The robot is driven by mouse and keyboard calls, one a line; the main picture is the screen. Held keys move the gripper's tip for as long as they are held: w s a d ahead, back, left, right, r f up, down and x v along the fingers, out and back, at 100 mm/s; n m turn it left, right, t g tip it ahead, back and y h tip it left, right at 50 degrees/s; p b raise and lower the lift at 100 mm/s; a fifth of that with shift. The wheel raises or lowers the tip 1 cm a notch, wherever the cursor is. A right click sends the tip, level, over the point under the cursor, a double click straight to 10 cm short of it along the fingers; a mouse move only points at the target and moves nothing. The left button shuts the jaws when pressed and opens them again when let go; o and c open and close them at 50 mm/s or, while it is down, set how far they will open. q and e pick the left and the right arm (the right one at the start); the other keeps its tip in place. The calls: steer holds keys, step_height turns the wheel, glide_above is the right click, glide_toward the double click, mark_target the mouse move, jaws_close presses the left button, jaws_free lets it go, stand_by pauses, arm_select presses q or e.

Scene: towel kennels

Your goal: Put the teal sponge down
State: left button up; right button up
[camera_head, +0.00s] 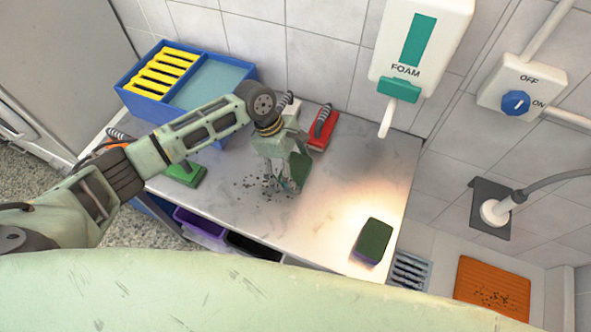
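The teal sponge (297,171) is at the fingers of my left gripper (281,178). Its dark green scouring side shows, with a little teal at the lower edge; the fingers hide part of it. My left gripper is shut on it, low over the grey worktop (225,209). I cannot tell whether the sponge touches the worktop. Dark crumbs lie on the worktop around and below the gripper. My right gripper is not in view.
A sponge with a green top and purple body (374,240) lies at the right front. Red (321,130) and green (186,174) brushes stand farther back and left. A blue two-part basin (150,112) stands back left. The right worktop has bare room. A foam dispenser (420,45) hangs behind.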

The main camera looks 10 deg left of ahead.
mark_target(301, 170)
arm_select(q)
steer(key=c, duration=0.3)
steer(key=shift+c, duration=0.4)
steer(key=shift+r, duration=0.6)
step_height(301, 170, up, 3)
steer(key=shift+w+f+b, duration=0.1)
steer(key=shift+b, duration=0.6)
steer(key=s+d+r+b, duration=0.2)
steer(key=s+d+r, duration=0.5)
steer(key=d, duration=0.3)
steer(key=s+a+r+m+g+y+b, duration=0.1)
steer(key=s+a+m+y+b, duration=0.1)
steer(key=a+m, duration=0.6)
steer(key=s+a+r+m+g+y+b, duration=0.1)
steer(key=s+a+m+g+y+b, duration=0.1)
steer(key=a+m, duration=0.5)
steer(key=a+b, duration=0.1)
steer(key=a, duration=0.3)
steer(key=shift+s+a+r+m+g, duration=0.2)
steer(key=shift+m+g, duration=0.1)
steer(key=shift+m, duration=0.1)
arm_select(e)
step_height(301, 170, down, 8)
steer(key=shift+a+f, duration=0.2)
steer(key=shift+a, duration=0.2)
